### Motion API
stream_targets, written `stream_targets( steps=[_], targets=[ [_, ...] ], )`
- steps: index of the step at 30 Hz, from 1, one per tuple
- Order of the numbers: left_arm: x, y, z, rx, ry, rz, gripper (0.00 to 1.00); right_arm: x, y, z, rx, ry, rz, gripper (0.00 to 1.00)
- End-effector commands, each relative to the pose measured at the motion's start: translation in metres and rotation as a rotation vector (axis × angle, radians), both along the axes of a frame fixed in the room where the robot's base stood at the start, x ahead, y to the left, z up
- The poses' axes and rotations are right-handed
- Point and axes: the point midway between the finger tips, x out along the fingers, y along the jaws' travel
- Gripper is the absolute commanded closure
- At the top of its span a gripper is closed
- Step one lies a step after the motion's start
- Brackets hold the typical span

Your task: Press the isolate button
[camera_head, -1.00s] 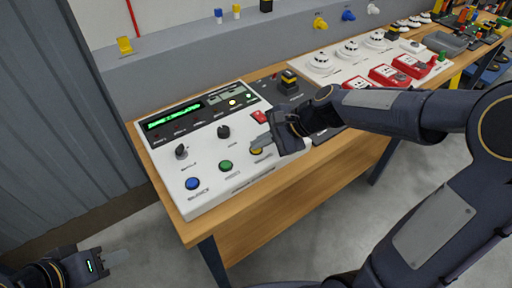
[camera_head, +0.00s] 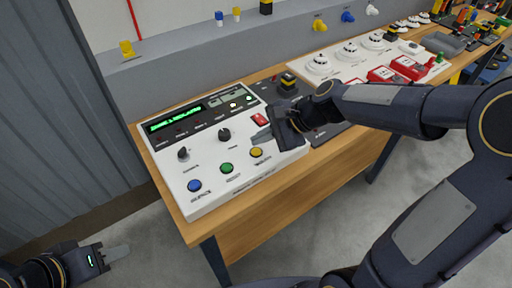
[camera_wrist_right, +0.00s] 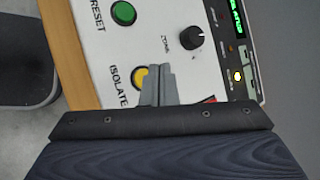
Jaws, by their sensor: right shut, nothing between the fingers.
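The yellow isolate button (camera_head: 257,152) is at the front right of the white control panel (camera_head: 207,194). In the wrist view the button (camera_wrist_right: 141,77) sits beside the "ISOLATE" label, partly covered by the fingers. My right gripper (camera_head: 255,136) is shut and empty. In the head view its tips are behind the button, over the panel, and the button is uncovered. The green display (camera_head: 175,119) shows text that seems to end in "ISOLATED". My left gripper (camera_head: 117,252) is low at the lower left, away from the bench; its jaw gap cannot be made out.
White detectors and red call points (camera_head: 408,67) stand further right on the wooden bench. The floor in front is clear.

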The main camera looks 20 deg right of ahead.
Motion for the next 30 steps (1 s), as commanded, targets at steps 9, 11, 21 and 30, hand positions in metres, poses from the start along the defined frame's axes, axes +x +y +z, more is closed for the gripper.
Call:
stream_targets(
  steps=[9,11,21,30],
  targets=[
    [0.0,0.0,0.036,0.0,0.0,0.0,0.64,0.0,0.0,0.038,0.0,-0.001,0.001,1.0],
    [0.0,0.0,0.038,0.0,0.0,0.0,0.64,0.0,0.0,0.041,0.0,-0.001,0.001,1.0],
    [0.0,0.0,0.037,0.0,0.0,0.0,0.64,0.0,0.0,0.039,0.0,0.0,0.0,1.0],
    [0.0,0.0,0.037,0.0,0.0,0.0,0.64,0.0,0.0,0.039,0.0,0.0,0.0,1.0]
  ],
)
